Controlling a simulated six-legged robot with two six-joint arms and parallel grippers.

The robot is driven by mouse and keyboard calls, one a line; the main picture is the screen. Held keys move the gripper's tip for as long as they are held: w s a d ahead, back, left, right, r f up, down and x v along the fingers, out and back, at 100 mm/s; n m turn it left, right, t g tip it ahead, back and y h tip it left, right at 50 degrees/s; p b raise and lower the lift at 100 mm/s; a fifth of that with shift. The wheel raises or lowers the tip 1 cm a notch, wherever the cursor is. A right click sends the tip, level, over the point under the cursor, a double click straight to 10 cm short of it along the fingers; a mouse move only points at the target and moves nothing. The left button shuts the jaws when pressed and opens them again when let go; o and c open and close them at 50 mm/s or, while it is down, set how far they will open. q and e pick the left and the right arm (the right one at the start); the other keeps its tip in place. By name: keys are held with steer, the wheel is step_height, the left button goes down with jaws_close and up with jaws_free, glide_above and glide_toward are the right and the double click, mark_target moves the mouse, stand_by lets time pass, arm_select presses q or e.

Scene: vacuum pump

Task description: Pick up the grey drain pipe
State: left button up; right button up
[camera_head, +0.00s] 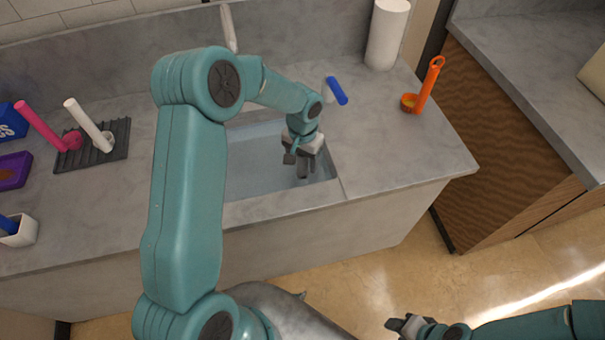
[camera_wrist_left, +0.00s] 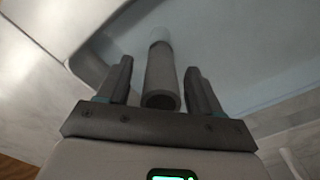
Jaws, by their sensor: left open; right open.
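The grey drain pipe (camera_wrist_left: 161,76) shows in the left wrist view as an upright-looking tube with an open round end towards the camera. It lies between the two fingers of my left gripper (camera_wrist_left: 161,88), with gaps on both sides. In the head view my left gripper (camera_head: 297,166) reaches down into the sink basin (camera_head: 250,175), and the pipe cannot be made out there. The left gripper is open. My right gripper (camera_head: 405,325) is open and empty at the bottom of the head view, over the floor and away from the counter.
The sink walls surround my left gripper.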

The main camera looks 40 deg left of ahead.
arm_select(q)
steer(key=shift+s+f, duration=0.1)
steer(key=shift+f, duration=0.5)
jaws_close()
